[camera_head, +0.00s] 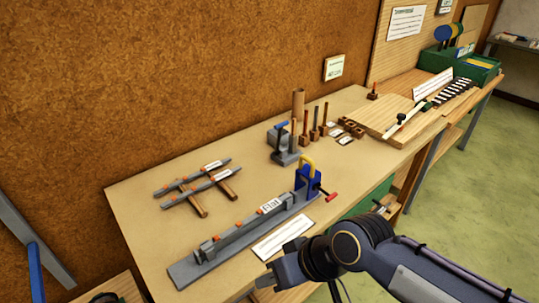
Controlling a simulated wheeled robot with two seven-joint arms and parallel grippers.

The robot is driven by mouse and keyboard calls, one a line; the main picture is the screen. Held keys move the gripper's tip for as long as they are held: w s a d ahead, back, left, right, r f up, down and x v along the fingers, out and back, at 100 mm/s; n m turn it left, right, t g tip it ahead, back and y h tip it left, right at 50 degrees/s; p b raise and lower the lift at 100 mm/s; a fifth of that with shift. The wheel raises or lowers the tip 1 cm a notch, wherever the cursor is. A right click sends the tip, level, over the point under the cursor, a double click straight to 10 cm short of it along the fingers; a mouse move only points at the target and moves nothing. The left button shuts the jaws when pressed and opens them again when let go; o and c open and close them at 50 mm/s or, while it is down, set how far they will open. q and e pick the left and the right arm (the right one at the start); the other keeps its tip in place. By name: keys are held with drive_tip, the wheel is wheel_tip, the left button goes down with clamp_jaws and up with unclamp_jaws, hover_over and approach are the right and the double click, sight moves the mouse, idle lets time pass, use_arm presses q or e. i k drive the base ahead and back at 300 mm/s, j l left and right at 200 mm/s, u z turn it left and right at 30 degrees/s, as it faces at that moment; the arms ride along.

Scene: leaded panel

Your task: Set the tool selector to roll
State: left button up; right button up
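I cannot make out for certain which part is the tool selector, and no label reading "roll" is legible. A long grey rail (225,243) with several orange-red pieces lies along the front edge of the bench. A small white label (271,205) sits on the rail near this block. My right gripper (270,279) is near the bench's front edge, below a white card, and appears empty; its finger gap is unclear. My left gripper is not in view.
Two grey bars on wooden crosspieces (228,188) lie at the back left of the bench (140,210). Upright tools in a grey base (285,157) stand mid-bench. A white card (283,235) lies before the rail. A wooden board (407,112) and green box (478,67) lie farther right.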

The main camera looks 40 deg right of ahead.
sight(329, 197)
drive_tip(key=z, duration=1.75)
drive_tip(key=i+l+z, duration=0.15)
drive_tip(key=z, duration=0.35)
drive_tip(key=i+l+z, duration=0.1)
drive_tip(key=z, duration=0.35)
drive_tip(key=i, duration=0.05)
